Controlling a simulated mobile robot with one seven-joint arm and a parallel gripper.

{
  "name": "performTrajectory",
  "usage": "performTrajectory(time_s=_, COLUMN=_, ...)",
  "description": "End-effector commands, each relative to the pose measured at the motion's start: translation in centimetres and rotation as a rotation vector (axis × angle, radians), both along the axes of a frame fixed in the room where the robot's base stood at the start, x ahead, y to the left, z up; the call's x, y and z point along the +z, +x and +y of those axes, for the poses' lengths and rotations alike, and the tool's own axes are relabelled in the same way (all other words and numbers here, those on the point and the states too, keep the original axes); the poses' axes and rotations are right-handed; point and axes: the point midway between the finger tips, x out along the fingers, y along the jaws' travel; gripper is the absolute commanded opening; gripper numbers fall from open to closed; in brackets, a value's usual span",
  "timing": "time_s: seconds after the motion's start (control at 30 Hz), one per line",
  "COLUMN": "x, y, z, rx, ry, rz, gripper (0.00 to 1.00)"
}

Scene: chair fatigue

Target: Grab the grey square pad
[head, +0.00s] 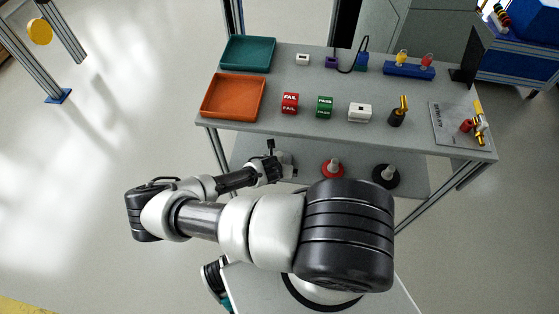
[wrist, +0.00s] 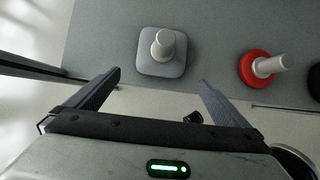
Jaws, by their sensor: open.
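The grey square pad (wrist: 161,64) lies on a grey lower shelf in the wrist view, with rounded corners and a pale upright post (wrist: 163,44) at its middle. My gripper (wrist: 158,80) is open, its two dark fingers spread on either side of the picture below the pad. Nothing is between the fingers, and the pad is apart from them. In the head view my gripper (head: 279,163) is at the front left of the lower shelf, and the pad is largely hidden there.
A red round pad with a post (wrist: 259,67) stands right of the grey one; a black round pad (head: 386,177) is farther right. The tabletop (head: 345,85) above the shelf holds an orange tray (head: 234,97), a teal tray (head: 248,54) and small blocks. Table legs flank the shelf.

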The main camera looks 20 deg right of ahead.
Motion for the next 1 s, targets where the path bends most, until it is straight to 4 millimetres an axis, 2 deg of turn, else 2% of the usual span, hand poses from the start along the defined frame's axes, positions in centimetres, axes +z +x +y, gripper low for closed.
performTrajectory(time_s=0.2, x=-0.1, y=3.6, z=-2.5, rx=-0.002, ry=0.0, rz=-0.001, gripper=1.0)
performTrajectory(time_s=0.53, x=-0.1, y=5.9, z=-4.1, rx=-0.002, ry=0.0, rz=-0.001, gripper=1.0)
performTrajectory(time_s=0.7, x=-2.9, y=7.0, z=-4.9, rx=0.0, ry=0.0, rz=0.001, gripper=1.0)
performTrajectory(time_s=0.8, x=-3.9, y=7.6, z=-5.2, rx=0.001, ry=0.0, rz=0.001, gripper=1.0)
performTrajectory(time_s=1.0, x=-4.3, y=7.9, z=-5.4, rx=-0.001, ry=0.0, rz=0.0, gripper=1.0)
